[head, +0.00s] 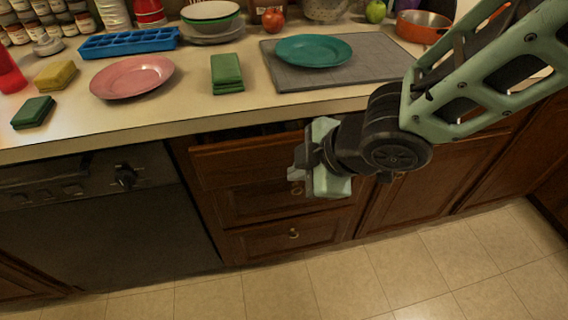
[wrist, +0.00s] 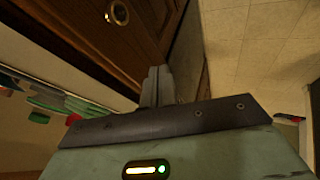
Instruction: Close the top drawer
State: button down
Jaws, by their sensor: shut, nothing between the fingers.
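The top drawer (head: 240,165) is the wooden front just under the counter, left of my arm. It stands out a little, with a dark gap showing above its top edge. My gripper (head: 296,178) is at the right end of that drawer front and hides part of it. In the wrist view the fingers of my gripper (wrist: 157,86) are together and empty, close to brown wood. I cannot tell whether they touch it. A round metal knob (wrist: 117,12) shows on wood at the top of the wrist view.
Below are a middle drawer (head: 260,204) and a bottom drawer (head: 290,237). A dark dishwasher (head: 100,225) stands left, cabinet doors (head: 415,195) right. The tiled floor (head: 350,280) is clear.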

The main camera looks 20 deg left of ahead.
aim_at(271, 158)
jog(key=shift+w+a+f+p, duration=0.1)
jog(key=shift+w+a+f, duration=0.75)
jog(key=shift+a+f, duration=0.3)
jog(key=shift+w+a+f+p, duration=0.1)
jog(key=shift+w+a+f, duration=0.75)
jog(key=shift+a+f, duration=0.3)
jog(key=shift+w+a+f+p, duration=0.1)
jog(key=shift+w+a+f, duration=0.75)
jog(key=shift+a+f, duration=0.3)
jog(key=shift+w+a+r, duration=0.15)
jog(key=shift+w+a, duration=0.05)
jog(key=shift+w, duration=0.15)
jog(key=shift+w+a+p, duration=0.4)
jog(key=shift+w+a, duration=0.1)
jog(key=shift+w, duration=0.35)
jog(key=shift+s, duration=0.1)
